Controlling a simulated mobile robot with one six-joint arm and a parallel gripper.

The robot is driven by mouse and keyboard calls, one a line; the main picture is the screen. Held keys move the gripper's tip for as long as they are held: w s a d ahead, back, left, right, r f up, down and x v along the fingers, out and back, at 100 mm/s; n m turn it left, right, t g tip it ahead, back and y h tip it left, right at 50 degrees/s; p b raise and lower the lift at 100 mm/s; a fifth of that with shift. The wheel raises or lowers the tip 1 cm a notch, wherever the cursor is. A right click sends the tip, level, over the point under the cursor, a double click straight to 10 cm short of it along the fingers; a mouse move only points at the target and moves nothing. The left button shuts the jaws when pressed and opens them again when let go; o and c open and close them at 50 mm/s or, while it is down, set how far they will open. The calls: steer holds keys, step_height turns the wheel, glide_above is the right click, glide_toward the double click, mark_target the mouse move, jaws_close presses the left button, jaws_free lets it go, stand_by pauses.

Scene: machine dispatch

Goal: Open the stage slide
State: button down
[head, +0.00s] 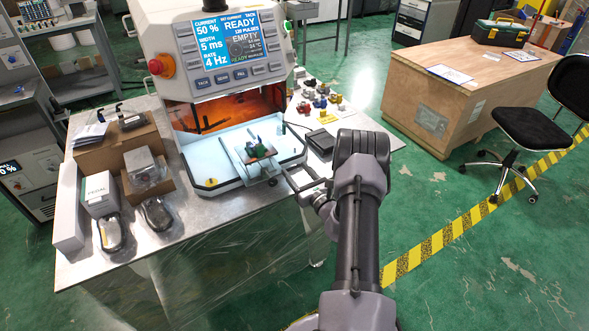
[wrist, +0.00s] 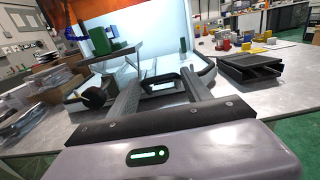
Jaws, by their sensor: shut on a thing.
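The stage slide (head: 237,162) is a pale plate in the front opening of the white machine. It carries a green clamp-like fixture (head: 256,146) with a brown part. The slide's front bar and dark knob (wrist: 93,97) show in the wrist view. My gripper (head: 290,183) is at the front right of the slide. In the wrist view my gripper (wrist: 163,82) has its two fingers on either side of the slide's front handle, shut on it. The exact contact is small and partly hidden by the fingers. The green fixture also shows in the wrist view (wrist: 100,40).
The machine's panel (head: 230,45) reads READY and EMPTY. A black tray (head: 320,141) and several small coloured parts (head: 322,100) lie to the right on the metal table. Boxes (head: 112,150) and pouches stand left. A wooden crate (head: 465,100) and chair (head: 530,130) stand farther right.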

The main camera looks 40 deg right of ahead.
steer(key=shift+d, duration=0.1)
steer(key=c, duration=0.7)
jaws_free()
steer(key=shift+s+d, duration=0.1)
steer(key=p+v, duration=0.1)
steer(key=v, duration=0.7)
steer(key=p+v, duration=0.1)
steer(key=v, duration=0.8)
steer(key=shift+s+a+p, duration=0.15)
steer(key=shift+a+p, duration=0.1)
steer(key=shift+p, duration=0.15)
